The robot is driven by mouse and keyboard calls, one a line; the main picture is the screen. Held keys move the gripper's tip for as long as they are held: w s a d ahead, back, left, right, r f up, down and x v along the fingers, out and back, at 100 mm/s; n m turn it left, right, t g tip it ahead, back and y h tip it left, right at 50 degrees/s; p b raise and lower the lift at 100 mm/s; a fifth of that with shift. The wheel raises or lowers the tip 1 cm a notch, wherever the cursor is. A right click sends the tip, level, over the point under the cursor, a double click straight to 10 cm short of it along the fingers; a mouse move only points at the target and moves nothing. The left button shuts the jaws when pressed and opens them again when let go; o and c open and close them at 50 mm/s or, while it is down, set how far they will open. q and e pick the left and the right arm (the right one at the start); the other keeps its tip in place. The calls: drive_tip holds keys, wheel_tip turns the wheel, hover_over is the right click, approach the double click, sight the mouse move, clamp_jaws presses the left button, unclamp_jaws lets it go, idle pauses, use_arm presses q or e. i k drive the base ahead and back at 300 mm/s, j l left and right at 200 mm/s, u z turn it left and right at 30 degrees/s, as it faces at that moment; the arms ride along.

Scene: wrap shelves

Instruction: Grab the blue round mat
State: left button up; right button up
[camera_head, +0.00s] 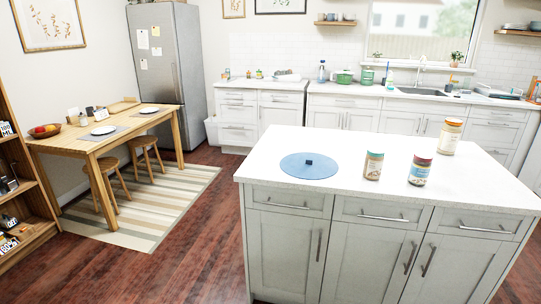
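The blue round mat (296,171) lies flat on the left part of the white island top. A small dark blue block-like piece (309,162) sits at its middle. Neither of my grippers is in the camera head view, so nothing is seen touching the mat.
The island top (345,140) is clear around the mat. A wooden table (104,142) with stools stands at left; wood floor (200,225) lies between.

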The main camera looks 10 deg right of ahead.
sight(308, 166)
drive_tip(key=i+j+u, duration=0.1)
drive_tip(key=i, duration=1.05)
